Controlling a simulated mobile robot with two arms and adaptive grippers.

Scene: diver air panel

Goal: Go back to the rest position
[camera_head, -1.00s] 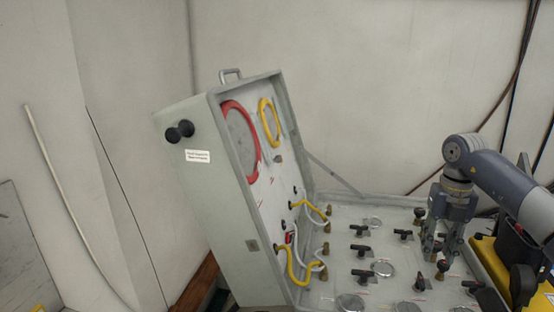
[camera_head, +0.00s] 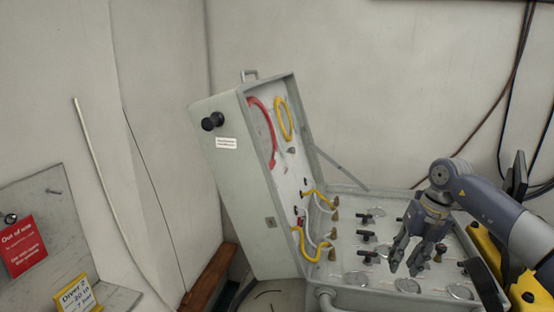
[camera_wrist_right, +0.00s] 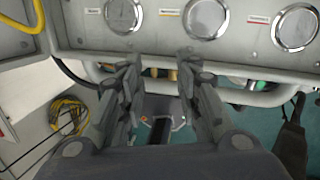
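My right gripper (camera_head: 407,258) is in front of and above the base of the open grey air panel case (camera_head: 345,300). Its fingers are spread with nothing between them. In the right wrist view, the two fingers of the gripper (camera_wrist_right: 160,75) stand apart, below a row of round gauges (camera_wrist_right: 207,17) on the panel. My left gripper is not in view.
The raised case lid (camera_head: 235,200) carries red and yellow hoses. Black valve handles (camera_head: 368,236) and brass knobs stick up from the panel. A yellow case (camera_head: 490,245) stands at the right. A red sign (camera_head: 22,245) and a yellow sign (camera_head: 76,297) are at the lower left.

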